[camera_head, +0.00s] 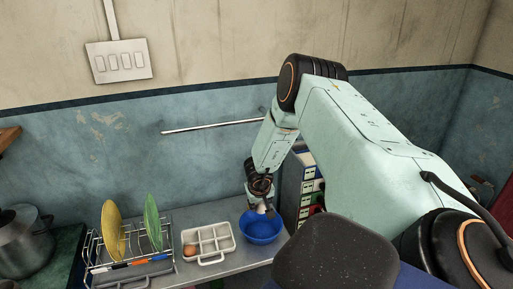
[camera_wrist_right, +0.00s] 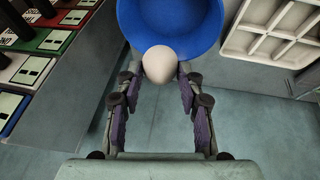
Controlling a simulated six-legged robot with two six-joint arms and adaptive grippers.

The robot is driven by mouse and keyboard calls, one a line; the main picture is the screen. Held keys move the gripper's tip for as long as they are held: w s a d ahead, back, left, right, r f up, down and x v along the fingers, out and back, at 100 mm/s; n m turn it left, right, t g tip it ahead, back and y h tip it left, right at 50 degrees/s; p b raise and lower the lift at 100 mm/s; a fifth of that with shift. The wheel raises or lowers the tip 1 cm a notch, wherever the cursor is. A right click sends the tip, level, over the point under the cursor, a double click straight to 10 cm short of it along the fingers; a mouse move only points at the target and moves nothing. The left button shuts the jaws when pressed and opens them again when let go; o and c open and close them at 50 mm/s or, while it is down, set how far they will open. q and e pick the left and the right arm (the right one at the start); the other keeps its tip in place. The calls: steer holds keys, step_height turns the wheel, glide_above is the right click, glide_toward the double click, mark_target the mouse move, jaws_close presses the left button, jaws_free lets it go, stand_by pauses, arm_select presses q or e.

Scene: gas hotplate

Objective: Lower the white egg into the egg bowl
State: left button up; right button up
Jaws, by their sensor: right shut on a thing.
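The white egg (camera_wrist_right: 160,64) sits between the fingertips of my right gripper (camera_wrist_right: 159,80), which is shut on it. In the right wrist view the egg overlaps the near rim of the blue egg bowl (camera_wrist_right: 205,22). In the head view the bowl (camera_head: 261,231) stands on the grey counter, and my right gripper (camera_head: 263,208) is at its upper part. The egg is small and partly hidden by the fingers there. I cannot tell the exact height of the egg over the bowl. My left gripper is not in view.
A white egg tray (camera_head: 207,241) with a brown egg (camera_head: 190,250) stands left of the bowl. A dish rack (camera_head: 132,262) with a yellow and a green plate is farther left. A pot (camera_head: 24,238) is at the far left. Binders (camera_head: 310,190) stand right of the bowl.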

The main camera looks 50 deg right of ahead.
mark_target(260, 212)
steer(key=shift+w+d, duration=0.1)
steer(key=shift+d, duration=0.05)
steer(key=shift+w+d, duration=0.1)
steer(key=shift+d, duration=0.1)
stand_by(0.3)
steer(key=shift+f, duration=0.1)
stand_by(0.3)
steer(key=shift+f+b, duration=2)
steer(key=shift+f, duration=0.55)
steer(key=shift+f+b, duration=2.2)
steer(key=shift+f, duration=0.55)
stand_by(1.0)
stand_by(0.3)
steer(key=o, duration=0.8)
